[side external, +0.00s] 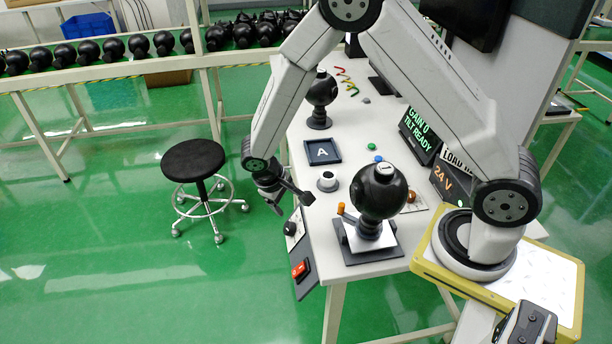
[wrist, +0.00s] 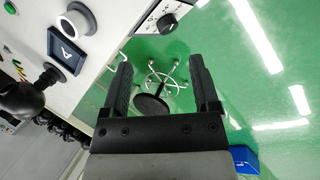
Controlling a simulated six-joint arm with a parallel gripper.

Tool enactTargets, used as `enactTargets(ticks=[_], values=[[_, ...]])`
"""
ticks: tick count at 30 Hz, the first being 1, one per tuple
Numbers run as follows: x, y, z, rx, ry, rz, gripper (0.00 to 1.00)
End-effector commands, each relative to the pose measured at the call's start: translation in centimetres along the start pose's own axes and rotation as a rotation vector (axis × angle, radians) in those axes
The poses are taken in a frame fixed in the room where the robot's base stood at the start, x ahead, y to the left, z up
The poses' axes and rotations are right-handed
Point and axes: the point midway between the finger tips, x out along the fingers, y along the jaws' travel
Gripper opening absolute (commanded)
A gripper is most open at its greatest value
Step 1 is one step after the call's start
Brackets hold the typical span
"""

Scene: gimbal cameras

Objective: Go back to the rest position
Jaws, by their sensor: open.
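My gripper (side external: 291,202) hangs at the left edge of the white table (side external: 318,265) in the side view, by the panel with a knob. In the wrist view my gripper (wrist: 160,88) shows two dark fingers apart, with nothing between them but the floor and a stool beyond. A black ball-shaped gimbal camera (side external: 379,190) stands on a plate near the table's front. A second gimbal camera (side external: 321,90) stands farther back. A dark square tray marked A (side external: 322,151) lies on the table, and it also shows in the wrist view (wrist: 66,50).
A panel with a red switch (side external: 299,269) hangs along the table's left edge. A small round cup-like fixture (side external: 327,181) stands near the tray. Displays (side external: 420,135) line the right side. A black stool (side external: 194,160) stands on open green floor to the left.

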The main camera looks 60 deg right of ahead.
Motion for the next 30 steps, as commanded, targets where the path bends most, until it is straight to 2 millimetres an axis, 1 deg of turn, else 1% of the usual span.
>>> enactTargets(ticks=[1,3,9,15,24,30], values=[[-0.9,0.4,0.6,0.008,0.011,-0.026,0.78],[-2.0,0.8,1.4,0.011,0.024,-0.060,0.78],[-4.8,1.8,3.8,0.028,0.074,-0.152,0.78],[-7.2,2.6,6.5,0.048,0.140,-0.231,0.78],[-9.8,3.6,10.4,0.086,0.254,-0.314,0.78],[-10.4,3.9,11.9,0.101,0.302,-0.337,0.78]])
